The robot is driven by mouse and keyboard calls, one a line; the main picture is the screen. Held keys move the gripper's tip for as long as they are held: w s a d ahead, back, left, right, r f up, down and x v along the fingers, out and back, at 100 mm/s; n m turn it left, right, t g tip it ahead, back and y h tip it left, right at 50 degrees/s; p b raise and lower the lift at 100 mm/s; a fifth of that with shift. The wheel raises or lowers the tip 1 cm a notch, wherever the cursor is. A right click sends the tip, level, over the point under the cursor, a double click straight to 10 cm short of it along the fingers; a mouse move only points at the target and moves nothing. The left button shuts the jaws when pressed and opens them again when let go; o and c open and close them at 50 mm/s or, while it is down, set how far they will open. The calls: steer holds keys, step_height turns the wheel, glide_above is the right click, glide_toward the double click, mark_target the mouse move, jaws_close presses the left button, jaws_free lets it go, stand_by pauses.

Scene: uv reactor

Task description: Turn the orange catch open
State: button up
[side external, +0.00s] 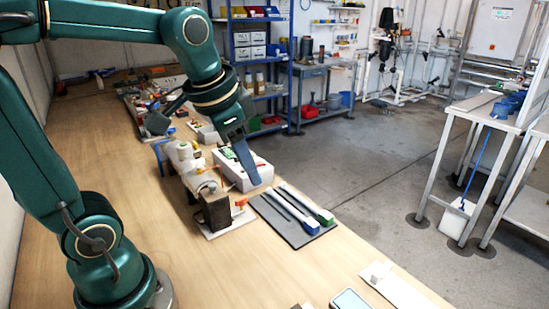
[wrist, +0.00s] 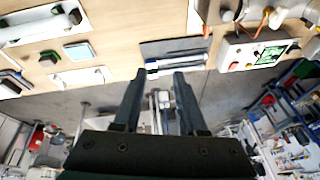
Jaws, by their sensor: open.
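The orange catch (side external: 240,202) is a small orange piece at the right side of a dark box-like reactor unit (side external: 215,210) on a pale base plate. Its exact turn angle is too small to tell. In the wrist view, an orange part (wrist: 276,19) shows near the upper right edge, beside the white box. My gripper (side external: 252,175) hangs in the air above and to the right of the catch, in front of the white box, apart from the catch. In the wrist view its two fingers (wrist: 157,78) are spread with nothing between them.
A white box with a green display (side external: 243,170) stands behind the reactor. A dark mat (side external: 280,225) with blue- and green-ended bars lies to the right. A white plate (side external: 400,293) and a phone-like device (side external: 350,300) lie nearer the front. Bare tabletop (side external: 190,265) is free at front left.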

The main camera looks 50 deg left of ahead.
steer(key=w+a+f+g, duration=0.2)
steer(key=w+a+f, duration=0.2)
steer(key=w+a, duration=0.15)
steer(key=n+g, duration=0.2)
glide_above(242, 199)
steer(key=shift+h, duration=0.4)
step_height(242, 199, down, 6)
steer(key=shift+a+f, duration=0.1)
steer(key=shift+s+a+f, duration=0.1)
steer(key=shift+f, duration=2.35)
jaws_close()
